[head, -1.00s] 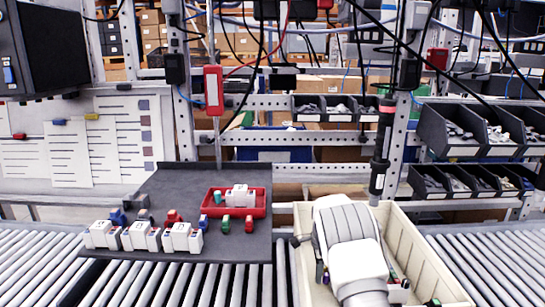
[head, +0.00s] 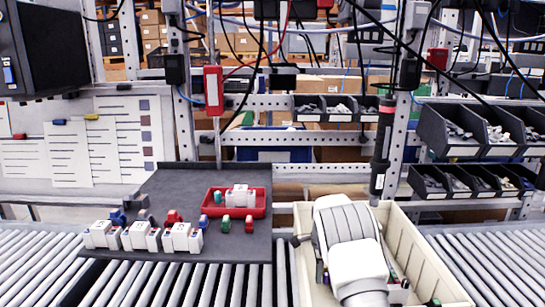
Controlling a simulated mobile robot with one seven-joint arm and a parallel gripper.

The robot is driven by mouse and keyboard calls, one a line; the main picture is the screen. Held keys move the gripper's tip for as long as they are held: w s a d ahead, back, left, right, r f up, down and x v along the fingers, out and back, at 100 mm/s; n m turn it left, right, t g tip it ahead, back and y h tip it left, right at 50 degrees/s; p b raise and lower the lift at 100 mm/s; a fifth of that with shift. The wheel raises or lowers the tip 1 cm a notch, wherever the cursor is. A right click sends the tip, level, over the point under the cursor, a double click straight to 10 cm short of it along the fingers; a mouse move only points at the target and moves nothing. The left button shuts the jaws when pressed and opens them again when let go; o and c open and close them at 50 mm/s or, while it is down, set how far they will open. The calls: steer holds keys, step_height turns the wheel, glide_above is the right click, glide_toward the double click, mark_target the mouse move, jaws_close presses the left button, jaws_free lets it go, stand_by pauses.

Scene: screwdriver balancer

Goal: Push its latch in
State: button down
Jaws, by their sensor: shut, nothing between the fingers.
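Several white modules (head: 140,236) with small coloured parts stand in a row along the front of the dark work mat (head: 165,192). Another white module (head: 240,197) sits in a red tray (head: 262,211) on the mat. A dark screwdriver (head: 381,155) hangs upright above the back of the cream bin, to the right of the mat. Which of these carries the latch, and how the latch stands, I cannot tell at this size. My white and grey arm reaches over the cream bin.
The cream bin (head: 436,270) holds small coloured parts, partly covered by my arm. Loose green, red and blue pieces lie on the mat. Roller conveyors (head: 490,265) run on both sides. Dark parts bins (head: 450,135) sit at the right. Cables hang above.

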steer(key=shift+a, duration=0.3)
stand_by(0.7)
steer(key=shift+r, duration=0.1)
step_height(320, 180, up, 18)
steer(key=p, duration=1.1)
